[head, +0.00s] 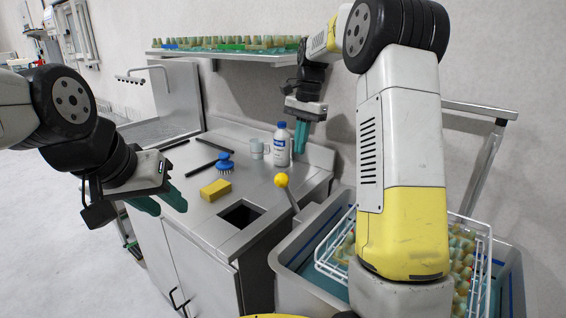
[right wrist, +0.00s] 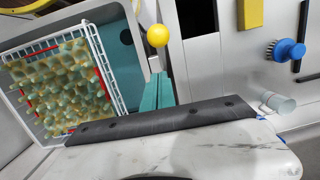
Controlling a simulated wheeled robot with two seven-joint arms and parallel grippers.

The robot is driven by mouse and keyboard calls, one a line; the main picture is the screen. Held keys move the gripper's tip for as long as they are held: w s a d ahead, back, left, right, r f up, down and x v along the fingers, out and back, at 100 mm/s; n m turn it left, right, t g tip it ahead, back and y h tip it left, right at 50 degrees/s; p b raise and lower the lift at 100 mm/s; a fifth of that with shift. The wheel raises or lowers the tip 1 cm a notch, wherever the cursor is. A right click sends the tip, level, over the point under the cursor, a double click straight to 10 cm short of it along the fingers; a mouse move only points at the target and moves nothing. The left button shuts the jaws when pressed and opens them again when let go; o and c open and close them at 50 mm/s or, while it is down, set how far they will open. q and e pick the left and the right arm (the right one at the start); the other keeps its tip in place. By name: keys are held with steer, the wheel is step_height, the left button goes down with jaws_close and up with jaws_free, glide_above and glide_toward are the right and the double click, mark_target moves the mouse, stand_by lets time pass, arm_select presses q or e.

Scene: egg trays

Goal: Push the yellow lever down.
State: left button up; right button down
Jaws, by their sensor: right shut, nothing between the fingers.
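The yellow lever's ball knob (head: 281,180) stands on a thin metal rod at the left side of the dishwashing machine, and the rod leans up to the left. The knob also shows in the right wrist view (right wrist: 157,36), just beyond the fingertips. My right gripper (head: 300,148) hangs with its teal fingers shut and empty, above and behind the knob, apart from it. Its fingers show in the right wrist view (right wrist: 156,92). My left gripper (head: 162,204) is at the left, its teal fingers spread open and empty, far from the lever.
A white wire basket (head: 336,243) of eggs sits in the machine's metal basin. The steel counter holds a yellow sponge (head: 215,190), a blue brush (head: 224,164), a cup (head: 257,148) and a white bottle (head: 281,150). A square opening (head: 240,214) lies left of the lever.

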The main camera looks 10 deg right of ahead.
steer(key=a+f, duration=0.1)
steer(key=s+a+f, duration=0.1)
steer(key=f, duration=0.1)
steer(key=a+f, duration=0.1)
steer(key=shift+s+f, duration=0.25)
steer(key=shift+s, duration=0.15)
steer(key=shift+s+f, duration=0.1)
steer(key=shift+a, duration=0.1)
